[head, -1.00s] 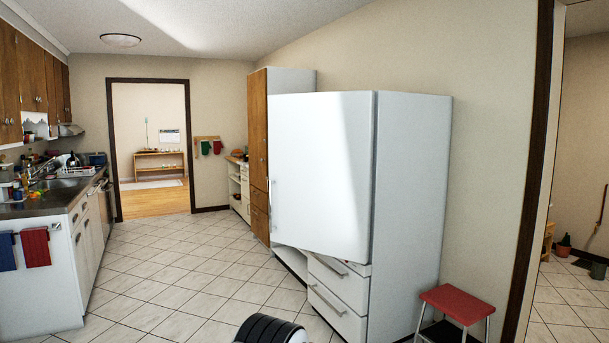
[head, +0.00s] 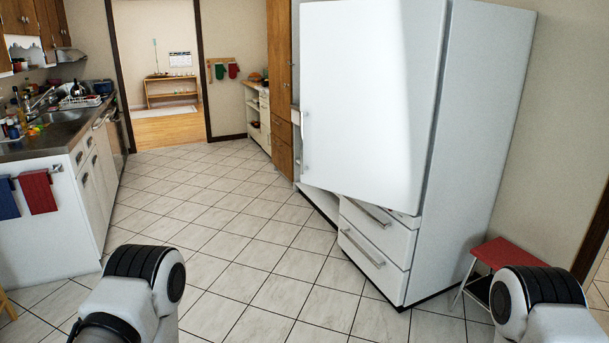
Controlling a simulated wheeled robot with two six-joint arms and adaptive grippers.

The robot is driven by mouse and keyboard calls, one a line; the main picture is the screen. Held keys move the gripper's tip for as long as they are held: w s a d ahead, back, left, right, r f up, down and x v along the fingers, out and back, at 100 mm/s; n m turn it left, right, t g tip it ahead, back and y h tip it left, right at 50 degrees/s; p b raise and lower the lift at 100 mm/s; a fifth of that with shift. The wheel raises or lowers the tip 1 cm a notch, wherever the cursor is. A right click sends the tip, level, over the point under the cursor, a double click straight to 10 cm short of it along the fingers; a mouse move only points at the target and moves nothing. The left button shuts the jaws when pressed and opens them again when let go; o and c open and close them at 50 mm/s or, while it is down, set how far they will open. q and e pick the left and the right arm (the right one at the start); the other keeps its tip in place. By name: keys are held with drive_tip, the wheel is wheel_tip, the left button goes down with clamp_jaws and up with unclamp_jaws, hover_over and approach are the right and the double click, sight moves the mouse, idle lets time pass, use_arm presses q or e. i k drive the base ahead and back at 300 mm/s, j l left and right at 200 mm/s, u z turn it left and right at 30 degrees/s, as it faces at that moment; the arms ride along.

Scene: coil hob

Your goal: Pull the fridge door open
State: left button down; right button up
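The white fridge (head: 470,160) stands right of centre in the head view. Its large upper door (head: 370,100) stands partly open, swung out on its right edge, and its lower left corner juts past the drawers below. The upright door handle (head: 305,135) is at the door's left edge. The door hides the fridge's inside. Parts of both my arms show at the bottom left and bottom right, well apart from the door. Neither gripper is in view.
Two drawers (head: 372,245) with bar handles sit under the door. A red-topped stool (head: 508,253) stands at the fridge's right side, near my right arm. A counter with a sink (head: 62,118) runs along the left. The tiled floor (head: 225,220) between is clear.

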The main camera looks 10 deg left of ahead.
sight(370, 70)
drive_tip(key=i+j+u, duration=0.35)
drive_tip(key=i, duration=0.8)
drive_tip(key=i+u, duration=0.35)
drive_tip(key=i, duration=0.8)
